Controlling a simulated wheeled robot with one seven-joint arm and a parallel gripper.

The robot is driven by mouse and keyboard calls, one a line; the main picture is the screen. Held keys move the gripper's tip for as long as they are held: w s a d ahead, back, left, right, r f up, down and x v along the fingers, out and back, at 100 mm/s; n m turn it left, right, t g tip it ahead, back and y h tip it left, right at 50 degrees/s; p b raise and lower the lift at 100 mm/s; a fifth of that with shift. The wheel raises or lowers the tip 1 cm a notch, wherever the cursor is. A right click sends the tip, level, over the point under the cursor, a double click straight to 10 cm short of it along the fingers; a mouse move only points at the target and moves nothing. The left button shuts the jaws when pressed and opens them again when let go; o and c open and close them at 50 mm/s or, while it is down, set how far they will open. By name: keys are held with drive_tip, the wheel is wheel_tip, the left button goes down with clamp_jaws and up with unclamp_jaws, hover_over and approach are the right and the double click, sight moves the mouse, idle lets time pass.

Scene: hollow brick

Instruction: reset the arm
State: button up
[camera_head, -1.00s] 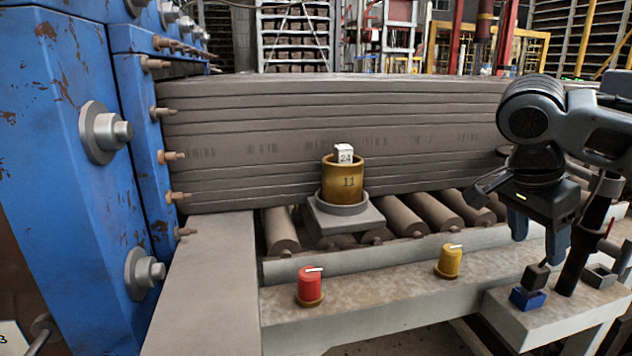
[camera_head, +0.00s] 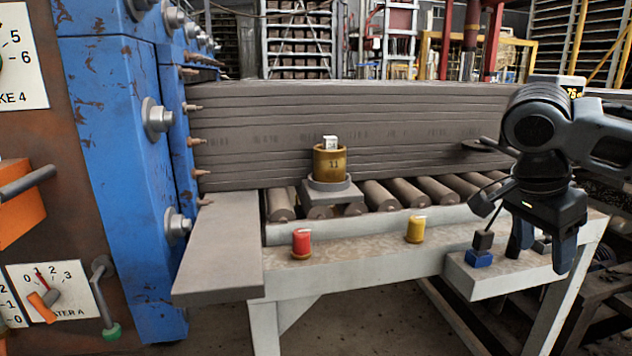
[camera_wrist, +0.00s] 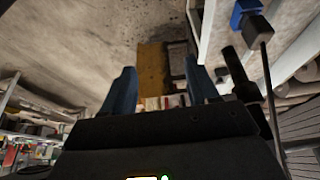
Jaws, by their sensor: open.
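My gripper (camera_head: 541,250) hangs at the right of the head view with its two blue fingers pointing down, spread apart. It is open and nothing shows between the fingers. In the wrist view the fingers (camera_wrist: 163,90) also stand apart, with floor and a yellow-brown patch beyond. In the head view my gripper overlaps the right end of the grey bench (camera_head: 375,251), close to a small dark block on a blue base (camera_head: 480,250). It seems apart from them, though the depth is hard to tell.
A brass cup (camera_head: 329,164) marked 11 holds a white cube (camera_head: 330,143) on a stand by rollers. A red knob (camera_head: 301,243) and a yellow knob (camera_head: 415,229) sit on the bench front. A blue machine (camera_head: 115,150) and a dial panel (camera_head: 60,293) stand at left.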

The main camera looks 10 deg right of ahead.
drive_tip(key=w+a+f+n+t+y, duration=0.2)
drive_tip(key=w+a+n+y, duration=0.15)
drive_tip(key=a, duration=0.75)
drive_tip(key=w+a+f+n+t+y, duration=0.2)
drive_tip(key=a+f+y, duration=0.15)
drive_tip(key=a, duration=0.65)
drive_tip(key=s+a+r+n+t+y, duration=0.15)
drive_tip(key=a+t+y, duration=0.55)
drive_tip(key=a, duration=0.9)
drive_tip(key=s+d+f+t+h, duration=0.2)
drive_tip(key=s+d+f+h, duration=0.2)
drive_tip(key=s+f, duration=0.5)
drive_tip(key=s+d+f+t+h, duration=0.2)
drive_tip(key=s+d+f+h, duration=0.15)
drive_tip(key=s, duration=0.85)
drive_tip(key=s+d+n+h, duration=0.1)
drive_tip(key=s+d+n, duration=0.4)
drive_tip(key=s, duration=0.5)
drive_tip(key=s+d+r+n+h, duration=0.1)
drive_tip(key=s+d+n, duration=0.3)
drive_tip(key=s, duration=0.6)
drive_tip(key=shift+s+d+n, duration=0.25)
drive_tip(key=shift+d+n, duration=0.15)
drive_tip(key=shift+n, duration=0.4)
